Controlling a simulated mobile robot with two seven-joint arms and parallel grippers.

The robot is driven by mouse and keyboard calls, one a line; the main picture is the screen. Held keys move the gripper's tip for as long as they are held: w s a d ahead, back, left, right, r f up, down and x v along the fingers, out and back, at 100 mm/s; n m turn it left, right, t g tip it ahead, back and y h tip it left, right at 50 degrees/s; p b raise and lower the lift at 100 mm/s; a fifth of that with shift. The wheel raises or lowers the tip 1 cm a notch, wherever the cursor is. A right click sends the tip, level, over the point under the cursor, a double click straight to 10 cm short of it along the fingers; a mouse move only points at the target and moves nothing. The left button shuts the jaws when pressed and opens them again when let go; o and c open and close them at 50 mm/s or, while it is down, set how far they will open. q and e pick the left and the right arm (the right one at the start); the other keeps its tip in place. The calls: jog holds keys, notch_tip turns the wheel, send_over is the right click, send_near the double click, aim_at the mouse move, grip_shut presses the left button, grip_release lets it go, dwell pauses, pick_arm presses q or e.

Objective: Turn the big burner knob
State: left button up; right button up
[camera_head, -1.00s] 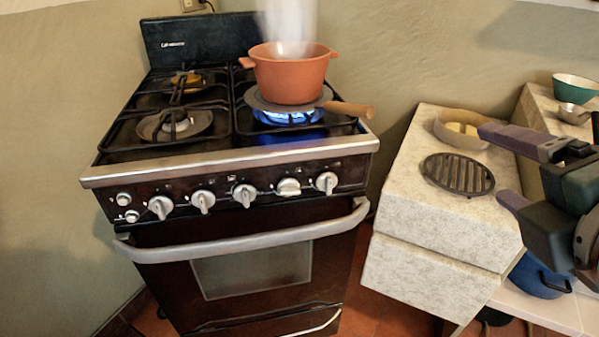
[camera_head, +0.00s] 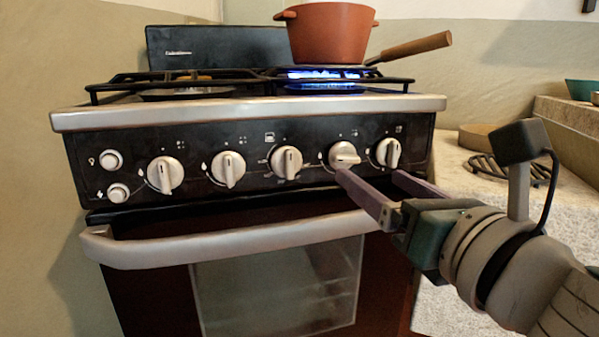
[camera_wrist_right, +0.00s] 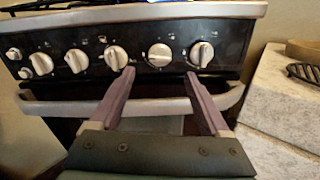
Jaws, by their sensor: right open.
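Several pale knobs line the stove's dark front panel. The second knob from the right (camera_head: 344,154) is turned sideways, unlike its upright neighbours, and also shows in the right wrist view (camera_wrist_right: 160,55). I cannot read which knob is for the big burner. A blue flame (camera_head: 325,76) burns at the right under an orange pot (camera_head: 331,32). My right gripper (camera_head: 370,177) is open and empty, just in front of and below the two rightmost knobs. In the right wrist view its fingertips (camera_wrist_right: 159,72) flank the sideways knob from below, without visible contact. My left gripper is not in view.
The oven handle (camera_head: 240,240) runs across below the panel, close under my right gripper. A wooden handle (camera_head: 417,46) sticks out right of the pot. A pale stone counter (camera_head: 450,270) with a dark round grate (camera_head: 505,170) stands at the right.

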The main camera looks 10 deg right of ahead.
aim_at(348, 162)
jog(key=w, duration=0.2)
jog(key=w+b, duration=0.1)
jog(key=w, duration=0.1)
jog(key=w+a, duration=0.1)
jog(key=w, duration=0.2)
jog(key=shift+b, duration=0.3)
jog(key=shift+c, duration=0.3)
grip_shut()
